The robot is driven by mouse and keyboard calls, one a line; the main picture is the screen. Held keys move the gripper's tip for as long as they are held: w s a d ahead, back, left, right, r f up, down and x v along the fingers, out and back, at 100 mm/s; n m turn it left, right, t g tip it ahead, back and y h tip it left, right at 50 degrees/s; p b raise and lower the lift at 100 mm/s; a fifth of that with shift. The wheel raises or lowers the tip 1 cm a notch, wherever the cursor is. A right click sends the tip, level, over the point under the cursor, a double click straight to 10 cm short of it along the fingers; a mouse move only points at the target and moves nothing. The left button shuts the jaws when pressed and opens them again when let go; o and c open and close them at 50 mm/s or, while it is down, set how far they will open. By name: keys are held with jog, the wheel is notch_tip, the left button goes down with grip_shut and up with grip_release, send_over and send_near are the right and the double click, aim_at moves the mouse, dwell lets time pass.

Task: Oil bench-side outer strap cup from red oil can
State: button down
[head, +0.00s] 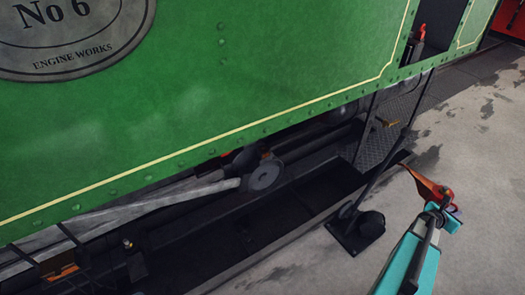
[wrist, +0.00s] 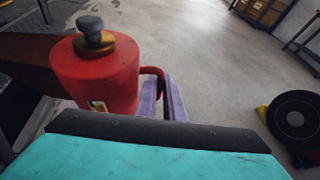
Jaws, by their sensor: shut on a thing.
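The red oil can (head: 428,187) is held at the lower right of the head view, out over the paved floor beside the green engine. In the wrist view the red oil can (wrist: 95,80) fills the upper left, with a brass collar and grey knob on top. My gripper (wrist: 163,98) is shut on the can's red side handle, and the can looks clear of the floor. A small brass-topped fitting (head: 127,243) shows low among the rods under the engine's side. I cannot tell whether it is the outer strap cup.
The green side panel (head: 250,90) overhangs the rods and a round crank end (head: 264,175). A dark lever stand (head: 356,230) rises between the engine and the can. A step plate (head: 385,140) hangs beyond it.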

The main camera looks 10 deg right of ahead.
jog(key=w+a+b, duration=0.1)
jog(key=w+a, duration=0.2)
jog(key=a, duration=0.6)
jog(key=w+a+b, duration=0.2)
jog(key=w+a, duration=0.2)
jog(key=a, duration=0.5)
jog(key=shift+w+f, duration=0.2)
jog(key=shift+f, duration=0.1)
dwell(5.9)
